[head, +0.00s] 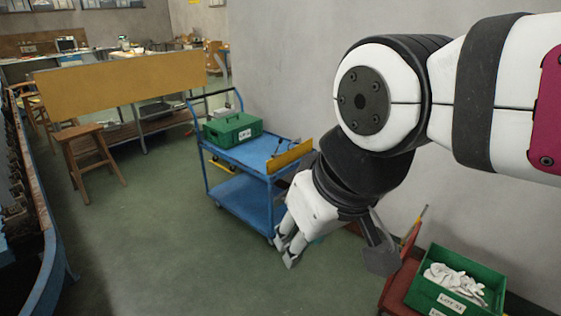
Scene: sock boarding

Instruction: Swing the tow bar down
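A blue two-shelf cart (238,205) stands against the wall left of my gripper. An upright yellow bar or plate (289,156) sits at its near right end, with a small dark item beside it. I cannot tell for certain which part is the tow bar; a thin yellowish stick (423,213) also stands up by a red stand (399,290) at the right. My gripper (334,258) points down in front of the cart's right end, its fingers spread wide, with nothing seen between them. My gripper and arm hide part of the cart's right end and the wall behind.
A green crate (453,284) of white socks or gloves rests on the red stand. A wooden stool (88,160) and a long tan board (120,80) stand at left. The green floor (150,250) between is clear.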

